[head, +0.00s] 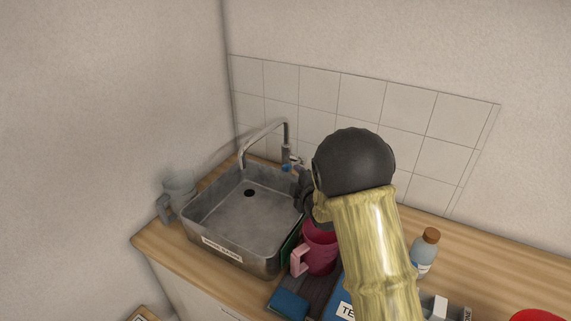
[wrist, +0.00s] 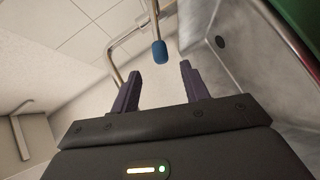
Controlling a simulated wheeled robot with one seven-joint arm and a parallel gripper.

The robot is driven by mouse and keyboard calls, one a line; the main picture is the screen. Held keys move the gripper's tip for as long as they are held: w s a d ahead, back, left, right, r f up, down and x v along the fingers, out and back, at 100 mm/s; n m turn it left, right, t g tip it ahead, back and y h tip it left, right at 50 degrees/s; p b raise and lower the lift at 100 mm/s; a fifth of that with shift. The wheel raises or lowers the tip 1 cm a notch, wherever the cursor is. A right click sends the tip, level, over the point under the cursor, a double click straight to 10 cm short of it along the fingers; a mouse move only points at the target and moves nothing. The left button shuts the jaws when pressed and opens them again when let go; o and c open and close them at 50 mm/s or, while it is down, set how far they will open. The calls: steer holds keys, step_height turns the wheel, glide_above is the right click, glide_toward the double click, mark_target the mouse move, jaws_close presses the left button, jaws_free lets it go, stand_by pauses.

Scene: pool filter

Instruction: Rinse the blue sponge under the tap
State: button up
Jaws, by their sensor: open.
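The blue sponge (head: 288,303) appears to be the flat blue block at the counter's front edge, right of the sink. The metal sink (head: 228,215) is at the left and looks empty apart from its dark drain. A curved metal tap (head: 265,128) rises at its back and also shows in the wrist view (wrist: 128,38). A blue-tipped lever (wrist: 160,50) is just beyond my fingertips, roughly between them; its blue tip shows by the tap base (head: 286,168). My gripper (wrist: 160,74) is open and empty. In the head view, my arm partly hides it near the sink's right rim.
A dark pink mug (head: 320,250) stands right of the sink, close to my arm. A brown-capped bottle (head: 425,252) and a red item (head: 538,315) are to the right. The tiled wall (head: 362,100) is behind.

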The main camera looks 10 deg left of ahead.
mark_target(286, 166)
steer(key=p+x, duration=0.3)
steer(key=x, duration=0.8)
steer(key=shift+w+a, duration=0.1)
steer(key=shift+w, duration=0.2)
steer(key=c, duration=0.6)
steer(key=shift+a+f, duration=0.1)
jaws_close()
